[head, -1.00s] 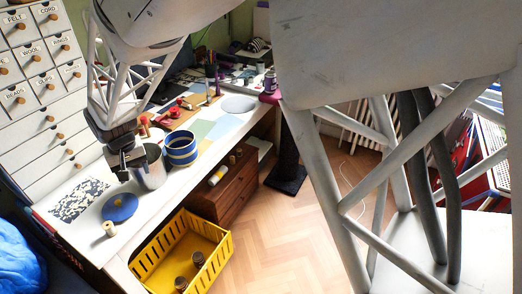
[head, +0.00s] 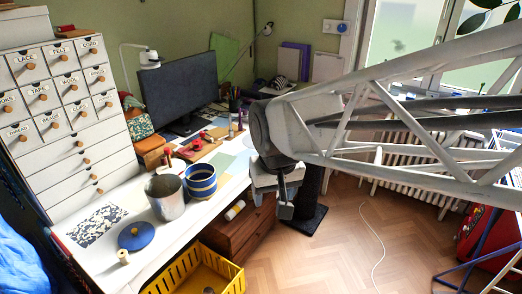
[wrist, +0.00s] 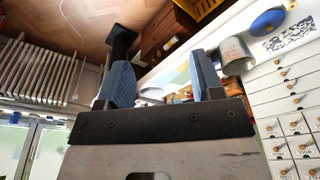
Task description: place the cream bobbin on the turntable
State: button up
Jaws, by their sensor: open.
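The cream bobbin (head: 123,257) stands near the front edge of the white desk, beside a blue disc (head: 136,236) with a small knob. I cannot tell for sure which thing is the turntable; a flat grey disc at the desk's right end showed earlier and is now hidden behind my arm. My gripper (head: 285,204) hangs in front of the desk's right end, far to the right of the bobbin. In the wrist view its two fingers (wrist: 163,82) are apart with nothing between them. The blue disc also shows there (wrist: 267,22).
A metal can (head: 165,196) and a blue-striped pot (head: 201,182) stand right of the bobbin. A yellow crate (head: 222,277) and brown drawers (head: 243,237) are below the desk front. White drawers (head: 70,110) rise at the left. Open floor (head: 335,255) lies at the right.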

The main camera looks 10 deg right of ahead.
jog(key=s+d+m, duration=0.1)
jog(key=s+d, duration=0.5)
jog(key=s, duration=0.4)
jog(key=shift+f, duration=0.15)
jog(key=shift+s+d, duration=0.1)
jog(key=shift+c, duration=1.1)
